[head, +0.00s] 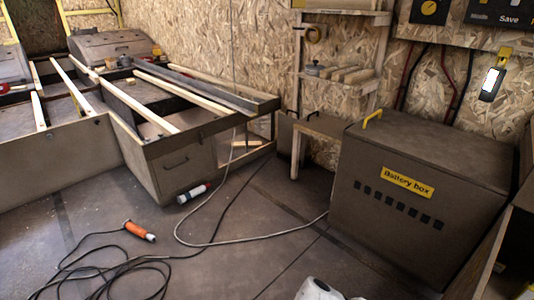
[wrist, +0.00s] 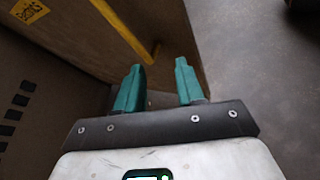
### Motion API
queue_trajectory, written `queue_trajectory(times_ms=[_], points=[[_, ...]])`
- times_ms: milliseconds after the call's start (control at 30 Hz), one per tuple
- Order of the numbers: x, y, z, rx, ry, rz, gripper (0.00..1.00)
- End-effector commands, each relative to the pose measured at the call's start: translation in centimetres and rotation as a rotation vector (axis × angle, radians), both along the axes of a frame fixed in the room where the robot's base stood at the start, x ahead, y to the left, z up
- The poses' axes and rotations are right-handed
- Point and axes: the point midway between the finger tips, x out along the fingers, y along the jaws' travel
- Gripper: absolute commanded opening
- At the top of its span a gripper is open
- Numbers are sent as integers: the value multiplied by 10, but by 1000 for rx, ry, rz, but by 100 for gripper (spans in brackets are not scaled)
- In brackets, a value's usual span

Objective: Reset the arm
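My gripper (wrist: 159,80) shows in the wrist view with its two teal fingers apart. Nothing shows held between them. Behind the fingers is a brown panel with a yellow bar (wrist: 125,32) along it; the gap between fingers and panel cannot be judged. In the head view, a white rounded part (head: 318,290) at the bottom edge appears to be my arm. My gripper's fingers do not show in the head view.
The brown battery box (head: 360,190) with a yellow label and handle stands at right. Shelves (head: 340,87) stand at the back wall.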

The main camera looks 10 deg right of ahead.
Motion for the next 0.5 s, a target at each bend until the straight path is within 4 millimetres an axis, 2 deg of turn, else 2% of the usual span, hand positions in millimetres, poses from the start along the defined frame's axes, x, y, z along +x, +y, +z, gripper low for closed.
queue_trajectory(times_ms=[100, 267, 500], points=[[-15, -5, -16, 97, -174, -65, 38], [-31, -4, -28, 231, -401, -154, 38], [-50, 9, -22, 443, -735, -287, 38]])
